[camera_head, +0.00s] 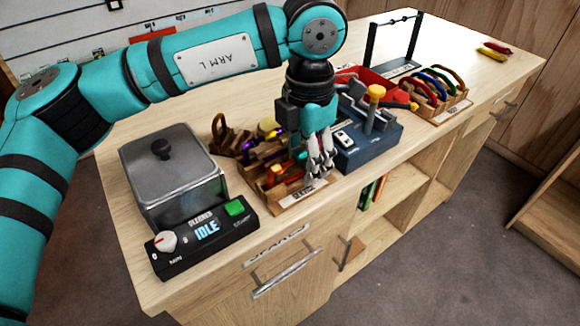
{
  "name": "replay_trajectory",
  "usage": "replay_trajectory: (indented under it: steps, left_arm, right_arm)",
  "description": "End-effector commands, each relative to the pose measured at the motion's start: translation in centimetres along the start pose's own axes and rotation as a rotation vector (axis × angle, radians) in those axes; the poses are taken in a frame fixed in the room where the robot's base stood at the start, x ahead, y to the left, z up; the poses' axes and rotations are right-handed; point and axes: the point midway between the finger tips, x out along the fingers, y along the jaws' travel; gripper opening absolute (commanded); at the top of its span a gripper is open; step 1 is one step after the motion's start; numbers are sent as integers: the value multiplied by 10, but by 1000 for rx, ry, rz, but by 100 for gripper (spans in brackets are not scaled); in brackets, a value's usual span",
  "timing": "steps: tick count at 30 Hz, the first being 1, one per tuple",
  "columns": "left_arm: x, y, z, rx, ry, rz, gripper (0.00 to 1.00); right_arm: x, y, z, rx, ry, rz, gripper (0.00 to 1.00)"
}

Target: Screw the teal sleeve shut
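My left gripper (320,160) points down over the front part of the workbench (140,240), above a wooden rack (284,198) with a small label. Its grey fingertips look close together, but whether they hold anything is too small to tell. Parts in purple and orange show in this rack behind the fingers. A second wooden rack (452,104) farther right holds several coloured loops, like carabiners, in red, blue, green and orange. I cannot make out a teal sleeve on any of them. My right gripper is not in view.
A grey lidded box (172,170) stands at the left, with a black control unit (205,238) reading IDLE before it. A blue device (368,140) stands right of my gripper. A red bin (372,84) and a black frame (393,38) are behind. The right far bench is mostly clear.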

Motion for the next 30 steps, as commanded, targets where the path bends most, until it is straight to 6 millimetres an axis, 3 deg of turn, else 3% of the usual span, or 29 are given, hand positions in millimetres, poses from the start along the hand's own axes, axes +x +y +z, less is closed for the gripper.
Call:
replay_trajectory:
  steps: [10,22,30]
  left_arm:
    - [-14,-1,0,2,-1,-1,42]
    - [-14,0,0,2,0,-2,42]
    - [-14,16,0,-1,0,-2,42]
  right_arm:
    - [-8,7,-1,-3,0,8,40]
    - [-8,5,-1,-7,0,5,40]
    - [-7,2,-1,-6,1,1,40]
